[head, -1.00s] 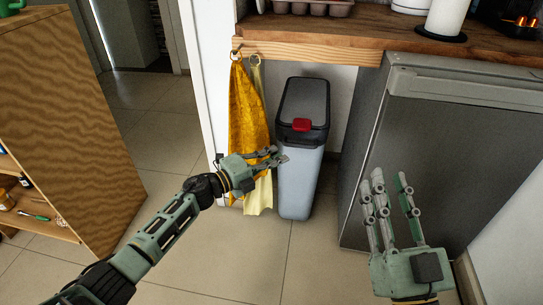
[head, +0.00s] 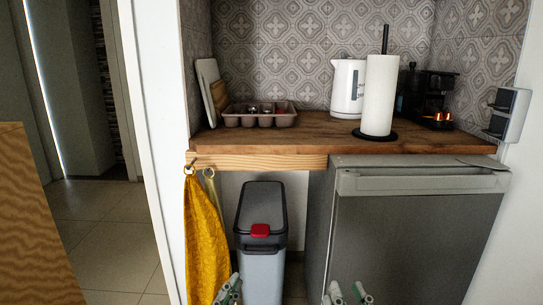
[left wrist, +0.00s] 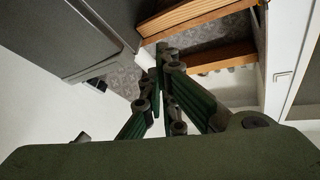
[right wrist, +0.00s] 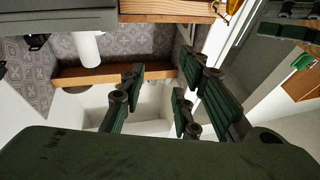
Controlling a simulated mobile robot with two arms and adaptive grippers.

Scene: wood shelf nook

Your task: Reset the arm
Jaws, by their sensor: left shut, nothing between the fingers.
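My left gripper (head: 228,291) shows only its green fingertips at the bottom edge of the head view, in front of the yellow towel and the bin. In the left wrist view its fingers (left wrist: 160,85) come together, shut with nothing between them. My right gripper (head: 348,295) shows its fingertips at the bottom edge of the head view, in front of the grey fridge. In the right wrist view its fingers (right wrist: 158,92) stand apart, open and empty. Most of both arms lies out of the head view.
A paper towel roll (head: 380,95), kettle (head: 347,88) and tray (head: 260,115) stand on the counter.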

